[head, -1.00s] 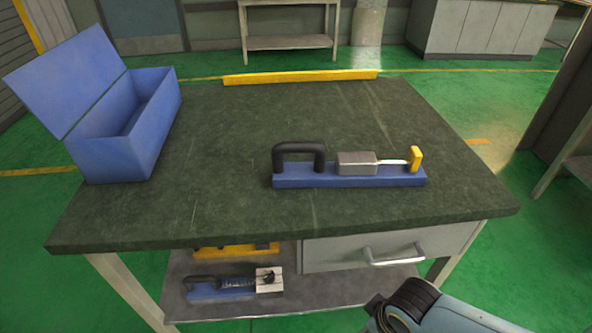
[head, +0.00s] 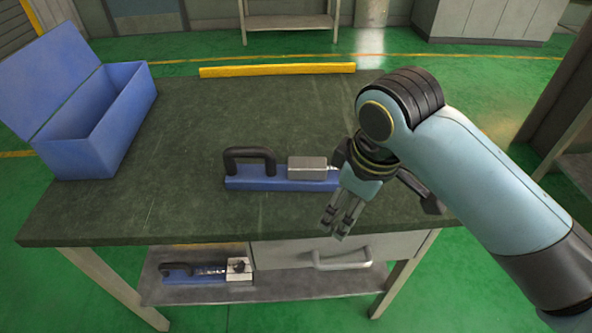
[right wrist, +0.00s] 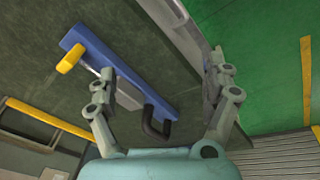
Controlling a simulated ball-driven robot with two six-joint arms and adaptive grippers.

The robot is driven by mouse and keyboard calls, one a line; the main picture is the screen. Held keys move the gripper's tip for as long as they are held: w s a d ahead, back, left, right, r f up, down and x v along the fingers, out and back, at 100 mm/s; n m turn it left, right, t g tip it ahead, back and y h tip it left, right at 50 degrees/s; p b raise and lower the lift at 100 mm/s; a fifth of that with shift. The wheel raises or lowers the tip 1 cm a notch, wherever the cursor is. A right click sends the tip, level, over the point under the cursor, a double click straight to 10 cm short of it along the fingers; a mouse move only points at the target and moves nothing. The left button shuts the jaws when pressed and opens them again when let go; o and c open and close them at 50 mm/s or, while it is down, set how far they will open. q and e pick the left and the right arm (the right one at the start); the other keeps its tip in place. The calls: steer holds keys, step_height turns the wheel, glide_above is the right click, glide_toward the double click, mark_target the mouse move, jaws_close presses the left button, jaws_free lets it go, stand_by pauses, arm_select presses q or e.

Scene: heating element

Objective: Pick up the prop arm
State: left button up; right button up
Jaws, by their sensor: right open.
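A device with a blue base (head: 260,183) lies on the dark bench top. It has a black handle (head: 249,153) at its left and a grey block (head: 307,167) in the middle. A thin metal rod leads right from the block; its yellow end piece (right wrist: 69,58) shows in the right wrist view but is hidden by my arm in the head view. I cannot tell for sure which part is the prop arm. My right gripper (head: 386,214) is open and empty, near the device's right end; its spread fingers also show in the right wrist view (right wrist: 163,75). My left gripper is out of view.
An open blue box (head: 105,125) stands at the bench's left. A yellow strip (head: 278,69) runs along the back edge. Another blue device (head: 205,272) lies on the lower shelf (head: 300,287), beside a drawer (head: 345,250).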

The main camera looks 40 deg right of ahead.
steer(key=w+f+n+g, duration=0.1)
steer(key=w+n, duration=0.2)
steer(key=w, duration=0.5)
step_height(320, 180, up, 2)
steer(key=n+g, duration=0.1)
steer(key=n, duration=0.2)
glide_above(295, 162)
steer(key=shift+s+r+y, duration=0.1)
steer(key=shift+s+y, duration=0.2)
steer(key=shift+s, duration=0.05)
steer(key=shift+w, duration=0.25)
step_height(295, 162, down, 10)
steer(key=shift+f+b, duration=0.2)
steer(key=shift+b, duration=0.15)
steer(key=shift+w+r, duration=0.1)
jaws_close()
